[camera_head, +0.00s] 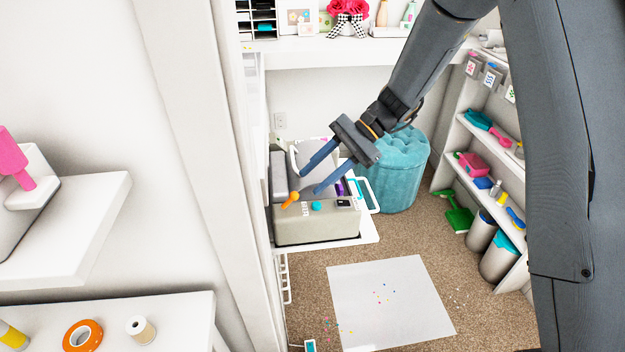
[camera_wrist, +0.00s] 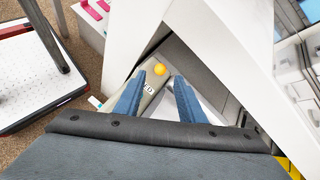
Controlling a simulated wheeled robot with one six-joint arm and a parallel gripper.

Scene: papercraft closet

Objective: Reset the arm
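My gripper (camera_head: 318,172) is at the end of my dark arm, which reaches in from the upper right. Its two blue fingers are spread apart with nothing between them. It is over a grey and beige machine (camera_head: 315,228) on a white shelf, which has an orange knob (camera_head: 290,199) and a teal button (camera_head: 316,206). In the wrist view the open fingers (camera_wrist: 160,92) point toward the machine, and the orange knob (camera_wrist: 159,70) shows just past the tips. I cannot tell whether the fingers touch the machine.
A white door frame (camera_head: 215,150) stands to the left. A teal tufted stool (camera_head: 393,170) is behind the machine. Shelves with cleaning tools (camera_head: 475,165) line the right. A white mat (camera_head: 390,300) with small coloured bits lies on the brown carpet.

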